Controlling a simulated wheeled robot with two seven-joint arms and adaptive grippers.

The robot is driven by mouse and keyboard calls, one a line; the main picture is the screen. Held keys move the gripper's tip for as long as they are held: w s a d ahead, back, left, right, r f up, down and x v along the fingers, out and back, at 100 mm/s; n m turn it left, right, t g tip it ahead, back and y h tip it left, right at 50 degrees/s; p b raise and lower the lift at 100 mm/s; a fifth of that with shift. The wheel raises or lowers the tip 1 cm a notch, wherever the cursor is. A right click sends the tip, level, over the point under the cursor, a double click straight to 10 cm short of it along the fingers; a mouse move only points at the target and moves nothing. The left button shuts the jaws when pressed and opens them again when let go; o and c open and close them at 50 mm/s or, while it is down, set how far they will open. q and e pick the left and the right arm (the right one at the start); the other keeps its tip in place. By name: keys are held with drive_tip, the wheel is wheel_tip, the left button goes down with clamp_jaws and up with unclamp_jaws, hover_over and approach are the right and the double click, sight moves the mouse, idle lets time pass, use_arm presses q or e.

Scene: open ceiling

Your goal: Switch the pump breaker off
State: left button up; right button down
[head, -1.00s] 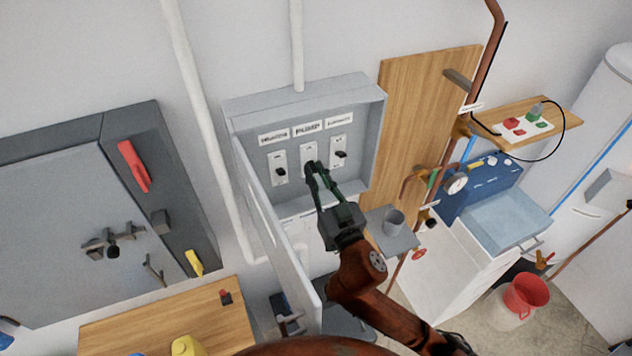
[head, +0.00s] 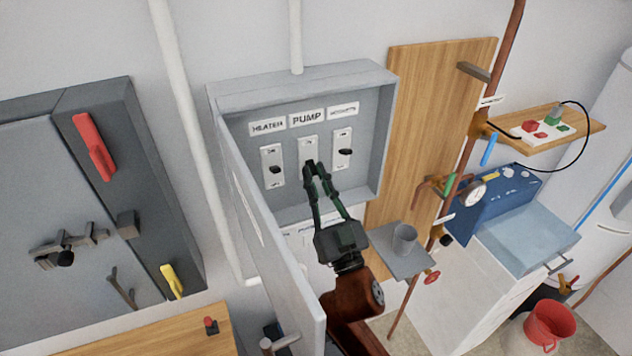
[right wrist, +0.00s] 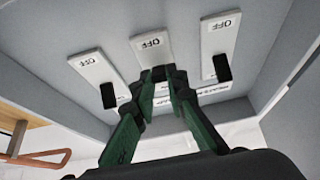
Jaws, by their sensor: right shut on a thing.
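The breaker box (head: 383,130) is open on the wall, with three switch plates under labels. The middle plate (head: 308,147) sits under the PUMP label (head: 307,118). My right gripper (head: 311,168) reaches up from below, with its fingertips at the lower part of that plate. In the right wrist view, my right gripper (right wrist: 164,75) is shut at the middle plate (right wrist: 151,44), marked OFF at its visible end. My left gripper is out of view.
The heater lever (head: 275,170) and the right-hand lever (head: 345,152) flank the fingers closely. The open box door (head: 262,225) stands left of my right arm. A small shelf with a grey cup (head: 404,238) is to the right.

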idle(0.3)
drive_tip(key=c, duration=1.9)
unclamp_jaws()
drive_tip(key=shift+c, duration=0.2)
drive_tip(key=v, duration=1.2)
